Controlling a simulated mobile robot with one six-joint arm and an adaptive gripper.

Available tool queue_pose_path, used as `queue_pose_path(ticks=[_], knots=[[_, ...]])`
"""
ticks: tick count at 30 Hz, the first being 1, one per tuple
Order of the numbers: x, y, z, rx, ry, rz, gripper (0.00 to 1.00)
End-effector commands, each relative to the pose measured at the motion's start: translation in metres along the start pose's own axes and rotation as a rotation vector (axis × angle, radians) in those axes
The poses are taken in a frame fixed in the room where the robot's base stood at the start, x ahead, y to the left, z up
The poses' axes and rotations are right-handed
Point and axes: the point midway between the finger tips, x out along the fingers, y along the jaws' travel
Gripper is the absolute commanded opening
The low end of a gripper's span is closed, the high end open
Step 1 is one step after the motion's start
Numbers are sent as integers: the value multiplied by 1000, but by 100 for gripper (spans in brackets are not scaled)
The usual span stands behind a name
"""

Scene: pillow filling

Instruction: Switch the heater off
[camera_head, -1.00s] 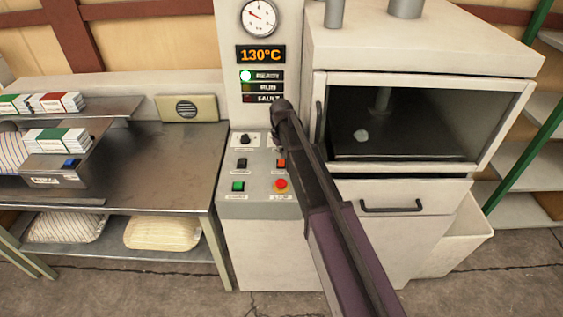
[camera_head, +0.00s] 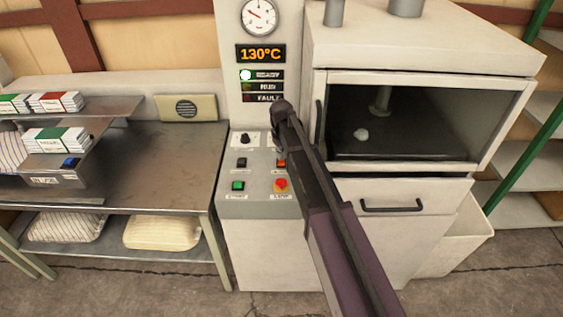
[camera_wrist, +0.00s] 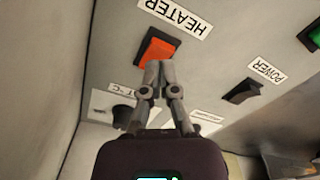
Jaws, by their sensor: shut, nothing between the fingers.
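The heater switch (camera_wrist: 160,48) is an orange-red rocker in a black frame, beside its HEATER label (camera_wrist: 177,18), which appears upside down in the wrist view. My gripper (camera_wrist: 158,66) is shut and empty. Its fingertips overlap the near edge of the switch in the wrist view; I cannot tell whether they touch it. In the head view the heater switch (camera_head: 281,163) shows orange on the sloping panel, partly hidden by my arm. My gripper's fingers are hidden there behind my arm.
The black power rocker (camera_wrist: 241,92) is beside the heater switch. A dark knob (camera_head: 245,139), green button (camera_head: 238,186) and red button (camera_head: 281,184) share the panel. The display (camera_head: 261,54) reads 130°C, with the READY lamp (camera_head: 246,75) lit. An oven-like cabinet (camera_head: 425,50) stands right.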

Motion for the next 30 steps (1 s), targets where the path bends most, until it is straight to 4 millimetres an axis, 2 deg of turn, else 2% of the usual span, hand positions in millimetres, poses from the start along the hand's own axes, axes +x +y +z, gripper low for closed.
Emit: queue_pose_path(ticks=[30], knots=[[11,0,0,0,0,0,0]])
